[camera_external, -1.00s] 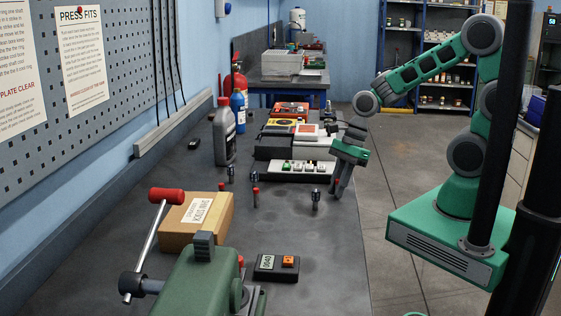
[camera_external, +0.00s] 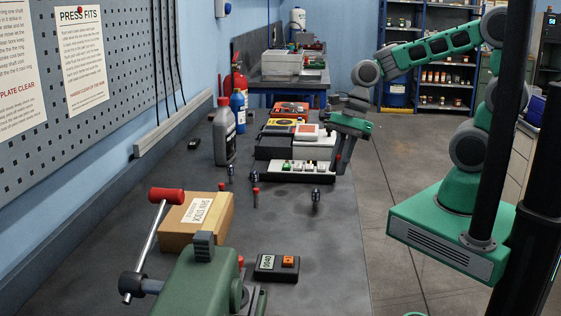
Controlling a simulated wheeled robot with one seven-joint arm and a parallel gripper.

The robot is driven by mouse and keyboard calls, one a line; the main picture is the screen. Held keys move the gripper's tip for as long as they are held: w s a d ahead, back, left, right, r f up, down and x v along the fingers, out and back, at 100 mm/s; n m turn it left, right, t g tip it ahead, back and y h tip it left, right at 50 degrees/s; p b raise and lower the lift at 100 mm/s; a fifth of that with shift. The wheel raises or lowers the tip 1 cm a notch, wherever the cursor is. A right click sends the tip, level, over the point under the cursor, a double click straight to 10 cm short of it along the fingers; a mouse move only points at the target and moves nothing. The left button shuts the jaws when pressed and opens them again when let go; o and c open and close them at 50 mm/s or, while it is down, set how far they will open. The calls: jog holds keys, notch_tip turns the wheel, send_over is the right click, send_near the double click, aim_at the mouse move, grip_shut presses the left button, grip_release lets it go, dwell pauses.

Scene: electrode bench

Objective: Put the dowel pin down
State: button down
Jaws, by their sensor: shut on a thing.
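My gripper (camera_external: 339,167) is at the right edge of the bench, fingers pointing down, beside the right end of a low white-topped rack (camera_external: 275,171). Its jaws are shut on the dowel pin. The pin is too small and too covered by the fingers to make out, and I cannot tell how high the fingertips are above the bench.
A cardboard box (camera_external: 197,222), grey bottle (camera_external: 224,140) and green press (camera_external: 200,280) stand nearby. The right foreground bench is mostly clear.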

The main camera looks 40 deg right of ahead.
jog(key=s+a+n+g+p, duration=0.2)
jog(key=a+n, duration=0.2)
jog(key=a, duration=1)
jog(key=w+a+r, duration=0.5)
jog(key=a+r, duration=0.3)
jog(key=r, duration=0.2)
jog(key=p, duration=0.4)
send_near(209, 207)
jog(key=shift+s+a+f+h, duration=0.3)
jog(key=shift+s+a+f, duration=0.4)
jog(key=shift+s+a, duration=0.3)
jog(key=shift+w+a+f, duration=0.2)
jog(key=shift+w+f, duration=0.05)
jog(key=shift+f, duration=0.05)
notch_tip(209, 207, down, 3)
jog(key=shift+a+f, duration=0.1)
jog(key=shift+f, duration=0.05)
